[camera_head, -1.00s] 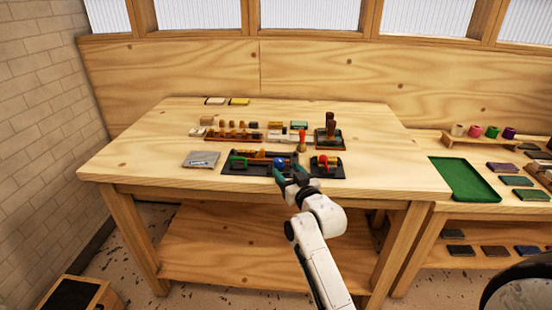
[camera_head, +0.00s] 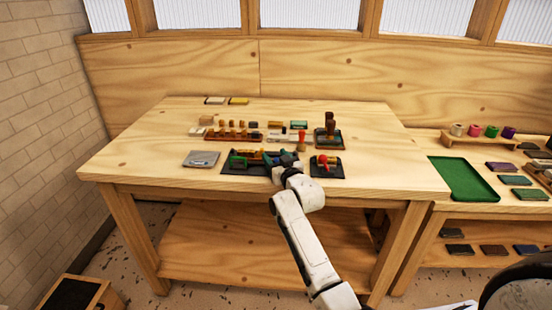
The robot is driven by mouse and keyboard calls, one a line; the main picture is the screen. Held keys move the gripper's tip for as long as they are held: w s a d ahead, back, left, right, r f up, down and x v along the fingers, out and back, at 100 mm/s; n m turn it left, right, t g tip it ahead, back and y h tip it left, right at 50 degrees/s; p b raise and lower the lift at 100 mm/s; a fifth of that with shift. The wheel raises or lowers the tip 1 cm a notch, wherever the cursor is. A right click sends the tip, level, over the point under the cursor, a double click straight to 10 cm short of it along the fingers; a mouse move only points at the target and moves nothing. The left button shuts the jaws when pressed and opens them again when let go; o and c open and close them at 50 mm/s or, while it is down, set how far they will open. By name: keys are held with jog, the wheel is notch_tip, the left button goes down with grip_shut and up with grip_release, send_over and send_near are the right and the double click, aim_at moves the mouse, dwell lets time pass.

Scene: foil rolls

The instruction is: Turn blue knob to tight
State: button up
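The blue knob, seen a second ago on the dark fixture (camera_head: 236,169) near the table's front edge, is now mostly or wholly hidden by my gripper (camera_head: 280,163). The fixture carries a green part (camera_head: 237,162) at its left end and a wooden bar. My gripper is at the fixture's right part, over the knob's place. Its fingers are dark and small here, so I cannot tell whether they are open or shut on the knob. I cannot tell whether the knob has turned.
A second dark fixture with a red knob (camera_head: 323,160) stands just right of my gripper. A red-handled tool (camera_head: 301,141) stands behind. A grey packet (camera_head: 201,159) lies left. Racks of small wooden pieces (camera_head: 233,137) sit behind. The table's left and right parts are clear.

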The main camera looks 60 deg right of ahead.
jog(key=c, duration=0.9)
jog(key=shift+o, duration=0.2)
jog(key=shift+d+r+m+g+h+b, duration=0.1)
jog(key=shift+r+m+g+h+b, duration=0.2)
jog(key=shift+h, duration=0.2)
jog(key=shift+s+d+f+m+g+h, duration=0.1)
jog(key=shift+s+f+m+g+h, duration=0.1)
jog(key=shift+f+m+g+h, duration=0.3)
jog(key=shift+r, duration=0.15)
jog(key=o, duration=1)
jog(key=shift+c, duration=0.2)
